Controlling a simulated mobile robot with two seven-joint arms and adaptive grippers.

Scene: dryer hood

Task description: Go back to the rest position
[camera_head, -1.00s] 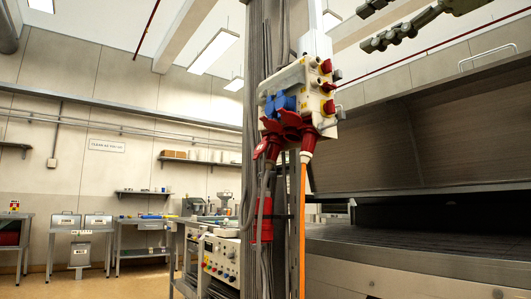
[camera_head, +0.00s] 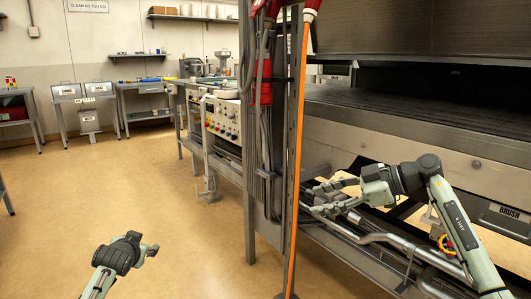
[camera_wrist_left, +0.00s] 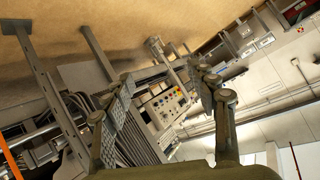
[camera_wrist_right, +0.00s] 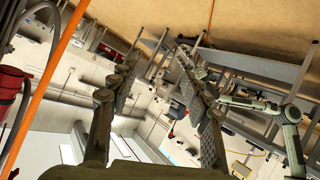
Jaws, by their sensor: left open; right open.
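My right gripper (camera_head: 325,197) is in front of the lower frame of the large machine in the head view, fingers pointing left. In the right wrist view its two fingers (camera_wrist_right: 155,68) stand apart with nothing between them. My left arm shows low at the left of the head view, over bare floor; its fingers are hard to make out there. In the left wrist view the left gripper's fingers (camera_wrist_left: 165,85) are wide apart and empty. My arms are apart from each other.
The dryer-like machine (camera_head: 420,125) fills the right side. A grey post with an orange cable (camera_head: 297,150) stands close to the right gripper. A control panel (camera_head: 222,118) and benches are behind. The floor (camera_head: 170,200) at the left is clear.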

